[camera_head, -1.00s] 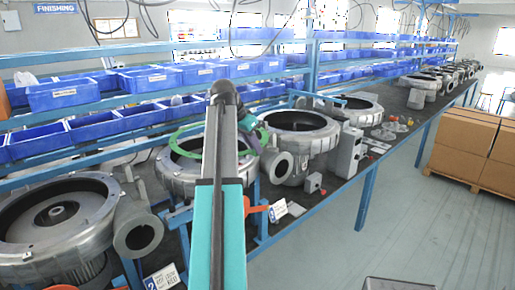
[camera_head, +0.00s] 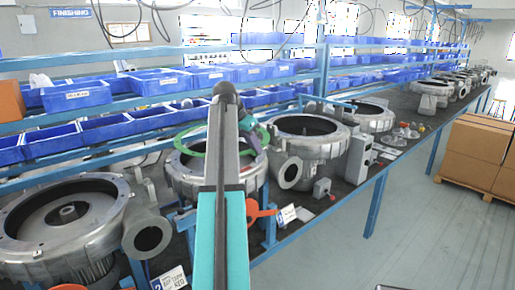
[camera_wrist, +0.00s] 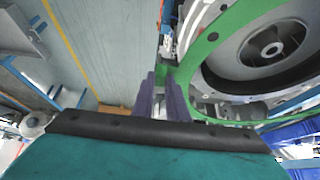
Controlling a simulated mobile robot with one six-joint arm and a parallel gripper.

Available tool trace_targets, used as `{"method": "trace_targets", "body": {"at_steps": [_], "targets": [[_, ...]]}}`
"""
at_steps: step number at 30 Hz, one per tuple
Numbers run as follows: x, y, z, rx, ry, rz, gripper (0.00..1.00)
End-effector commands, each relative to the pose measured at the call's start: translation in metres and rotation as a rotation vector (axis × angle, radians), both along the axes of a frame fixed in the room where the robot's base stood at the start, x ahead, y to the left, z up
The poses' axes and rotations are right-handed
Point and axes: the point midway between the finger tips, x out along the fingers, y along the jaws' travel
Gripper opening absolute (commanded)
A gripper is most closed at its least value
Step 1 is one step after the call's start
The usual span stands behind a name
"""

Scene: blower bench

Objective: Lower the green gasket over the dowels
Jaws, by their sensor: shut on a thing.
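The green gasket (camera_head: 179,141) is a thin flat ring. In the head view it is above the open top of a grey blower housing (camera_head: 185,184), partly hidden by my arm. In the wrist view the gasket (camera_wrist: 213,38) curves around the housing's opening, with the impeller (camera_wrist: 272,46) visible inside. My gripper (camera_wrist: 166,74) has its purple fingers shut on the gasket's edge. In the head view my gripper (camera_head: 259,134) is at the ring's right side. I cannot make out the dowels, nor whether the gasket touches the housing.
Another blower housing (camera_head: 75,208) stands at left and one (camera_head: 310,140) at right on the bench. Shelves of blue bins (camera_head: 75,97) run behind. An orange part (camera_head: 262,211) and a numbered card (camera_head: 287,214) are at the bench front.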

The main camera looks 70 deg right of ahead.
Motion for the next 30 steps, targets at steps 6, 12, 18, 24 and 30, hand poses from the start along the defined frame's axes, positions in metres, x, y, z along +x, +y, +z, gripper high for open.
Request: {"method": "trace_targets", "body": {"at_steps": [6,12,18,24,30], "targets": [[0.011,-0.007,0.0,0.0,0.0,0.0,0.0],[0.02,-0.013,-0.001,0.0,-0.001,0.0,0.0],[0.028,-0.019,-0.001,0.0,0.0,0.0,0.0],[0.032,-0.021,-0.008,0.0,0.001,0.0,0.0],[0.032,-0.021,-0.018,0.0,0.001,0.0,0.0]]}}
